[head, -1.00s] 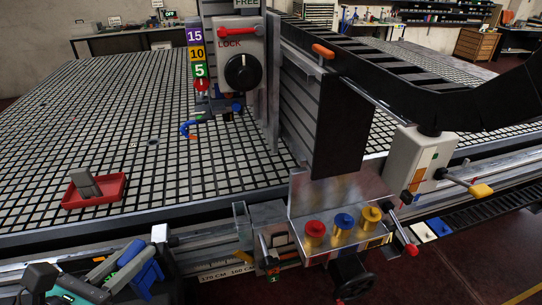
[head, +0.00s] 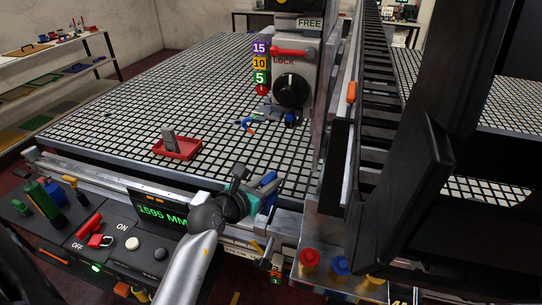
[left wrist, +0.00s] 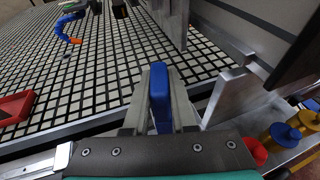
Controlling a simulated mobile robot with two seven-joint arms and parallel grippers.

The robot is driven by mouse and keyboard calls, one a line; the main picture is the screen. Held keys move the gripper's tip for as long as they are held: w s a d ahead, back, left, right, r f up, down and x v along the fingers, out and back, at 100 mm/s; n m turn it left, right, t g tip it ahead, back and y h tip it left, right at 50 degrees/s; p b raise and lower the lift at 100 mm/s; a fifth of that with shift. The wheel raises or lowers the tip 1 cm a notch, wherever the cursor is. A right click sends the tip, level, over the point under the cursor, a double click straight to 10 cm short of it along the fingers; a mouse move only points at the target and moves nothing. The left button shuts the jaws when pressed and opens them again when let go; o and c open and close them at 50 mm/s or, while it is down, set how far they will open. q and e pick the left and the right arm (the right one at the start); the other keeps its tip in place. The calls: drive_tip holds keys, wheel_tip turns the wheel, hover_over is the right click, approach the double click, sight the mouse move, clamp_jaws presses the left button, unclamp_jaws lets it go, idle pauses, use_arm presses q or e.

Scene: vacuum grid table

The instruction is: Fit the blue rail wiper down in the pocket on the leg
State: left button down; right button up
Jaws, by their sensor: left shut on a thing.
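My left gripper (head: 262,188) is shut on the blue rail wiper (left wrist: 160,98), which stands between the two grey fingers in the left wrist view. In the head view the wiper's blue (head: 269,179) shows at the gripper's tip, above the table's front rail. A pale grey upright plate (left wrist: 232,98) at the leg stands right of the wiper in the left wrist view, apart from it. It looks like part of the pocket; the pocket's opening cannot be made out. My right gripper is not in view.
A red tray (head: 188,151) with a grey block lies on the grid table (head: 120,112). Red, blue and yellow knobs (head: 340,265) stand on the carriage at right. A control console (head: 110,235) is at the front left. Large black panels block the right side.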

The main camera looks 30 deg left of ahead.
use_arm(q)
drive_tip(key=w+a+f+n+y+p, duration=0.2)
drive_tip(key=w+a+n+y+p, duration=0.1)
drive_tip(key=w+a+y+p, duration=0.1)
drive_tip(key=shift+p+x, duration=0.8)
drive_tip(key=shift+p, duration=0.15)
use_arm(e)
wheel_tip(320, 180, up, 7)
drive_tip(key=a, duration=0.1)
use_arm(q)
drive_tip(key=shift+a, duration=0.1)
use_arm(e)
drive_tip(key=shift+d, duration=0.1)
use_arm(q)
drive_tip(key=shift+r, duration=0.1)
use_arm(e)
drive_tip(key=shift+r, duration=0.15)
use_arm(q)
drive_tip(key=shift+s+f+b, duration=0.1)
drive_tip(key=shift+f+b, duration=5.55)
drive_tip(key=shift+f, duration=1.2)
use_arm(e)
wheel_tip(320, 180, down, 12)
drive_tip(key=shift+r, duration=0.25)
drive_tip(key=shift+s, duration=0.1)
